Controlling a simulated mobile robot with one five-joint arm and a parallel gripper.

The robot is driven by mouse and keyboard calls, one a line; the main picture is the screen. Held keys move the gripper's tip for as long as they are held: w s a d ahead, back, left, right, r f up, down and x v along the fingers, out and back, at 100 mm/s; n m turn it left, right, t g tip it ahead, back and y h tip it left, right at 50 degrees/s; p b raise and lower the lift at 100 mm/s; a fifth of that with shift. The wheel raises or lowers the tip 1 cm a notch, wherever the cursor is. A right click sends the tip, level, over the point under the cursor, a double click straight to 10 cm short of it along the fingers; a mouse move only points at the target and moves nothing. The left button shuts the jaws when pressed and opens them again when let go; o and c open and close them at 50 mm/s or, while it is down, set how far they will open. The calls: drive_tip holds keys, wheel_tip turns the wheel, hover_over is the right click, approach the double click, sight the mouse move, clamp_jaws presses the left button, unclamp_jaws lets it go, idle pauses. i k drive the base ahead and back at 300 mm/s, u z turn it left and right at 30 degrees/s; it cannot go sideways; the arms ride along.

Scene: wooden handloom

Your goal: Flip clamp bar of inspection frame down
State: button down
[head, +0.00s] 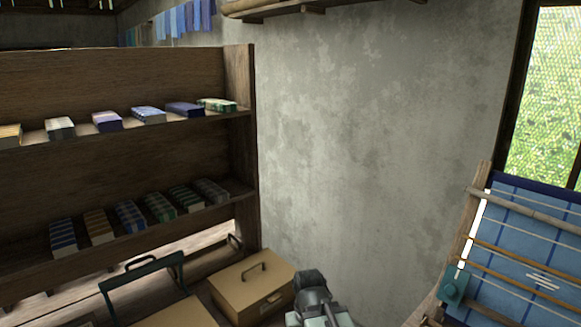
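A slanted wooden inspection frame (465,235) stands at the right edge, cut off by the picture. Blue cloth (515,240) with white stitch marks lies over it. A pale rod (525,212) crosses the upper cloth, and thinner tan rods cross lower down. A teal block (453,287) sits at the frame's left side. I cannot tell which part is the clamp bar or whether it is up. My gripper (311,281), grey and dark, shows at the bottom middle, left of the frame and apart from it. Its fingers cannot be made out.
A wooden shelf (245,130) with several folded cloth stacks fills the left. Below it are a tan box (250,287) with a handle and a dark teal bracket (145,275). A bare plaster wall (380,130) stands behind. A mesh window (545,100) is at the upper right.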

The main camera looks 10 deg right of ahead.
sight(565, 226)
drive_tip(key=u, duration=2.15)
drive_tip(key=k, duration=0.95)
drive_tip(key=z, duration=0.8)
drive_tip(key=i, duration=1)
drive_tip(key=u, duration=0.05)
